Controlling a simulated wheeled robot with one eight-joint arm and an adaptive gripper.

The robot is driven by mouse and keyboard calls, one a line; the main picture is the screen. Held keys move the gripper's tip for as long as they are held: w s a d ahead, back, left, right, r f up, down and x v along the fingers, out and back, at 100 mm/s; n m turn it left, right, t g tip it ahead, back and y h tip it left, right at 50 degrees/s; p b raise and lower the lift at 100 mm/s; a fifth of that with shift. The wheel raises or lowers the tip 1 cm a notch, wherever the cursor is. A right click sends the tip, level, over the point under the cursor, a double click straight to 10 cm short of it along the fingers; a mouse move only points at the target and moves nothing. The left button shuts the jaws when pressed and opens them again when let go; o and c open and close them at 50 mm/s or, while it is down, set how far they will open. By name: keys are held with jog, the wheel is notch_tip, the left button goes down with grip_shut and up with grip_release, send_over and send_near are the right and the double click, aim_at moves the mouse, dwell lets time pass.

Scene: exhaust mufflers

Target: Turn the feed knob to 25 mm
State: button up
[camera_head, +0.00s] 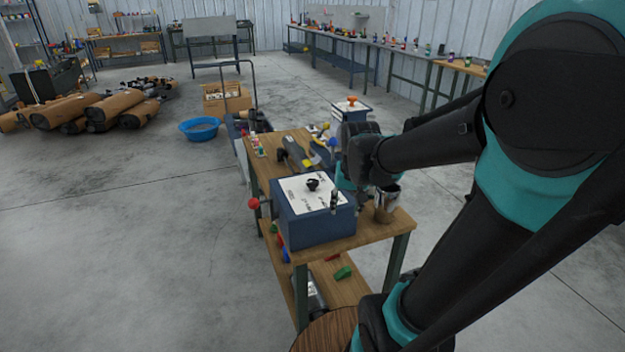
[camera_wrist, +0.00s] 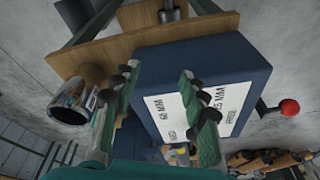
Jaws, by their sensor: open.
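A blue box (camera_head: 318,226) with a white top panel stands on a wooden bench. A black knob (camera_head: 313,184) sits on the panel. In the wrist view the box (camera_wrist: 205,60) shows its white panel (camera_wrist: 172,116), with printed labels, one reading "25 MM". I cannot make out the knob there or tell its setting. My gripper (camera_wrist: 158,75) is open and empty, its two green-and-black fingers apart in front of the box. In the head view my gripper is at the box's right side, beside the knob and apart from it, partly hidden by my wrist.
A red ball-ended lever (camera_head: 254,203) sticks out left of the box. A metal cup (camera_head: 386,204) stands on the bench (camera_head: 371,235) close to the box's right. Tools lie behind the box. Open floor lies to the left, with a blue basin (camera_head: 199,129) and brown cylinders farther back.

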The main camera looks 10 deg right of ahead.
aim_at(313, 181)
jog(key=shift+o, duration=0.7)
jog(key=w+a+r+m+g, duration=0.1)
jog(key=w+a+r+m, duration=0.1)
jog(key=w+a+r, duration=0.2)
jog(key=w+a+r+m+g, duration=0.1)
jog(key=w+a+r, duration=0.3)
jog(key=w+r, duration=0.6)
notch_tip(313, 181, up, 4)
jog(key=shift+w+m+g, duration=0.3)
jog(key=shift+m+g, duration=0.1)
jog(key=shift+m, duration=0.1)
notch_tip(313, 181, down, 17)
jog(key=shift+f, duration=0.15)
jog(key=shift+c, duration=0.6)
jog(key=c, duration=1)
jog(key=shift+c, duration=0.2)
jog(key=n, duration=0.4)
jog(key=shift+n, duration=2.4)
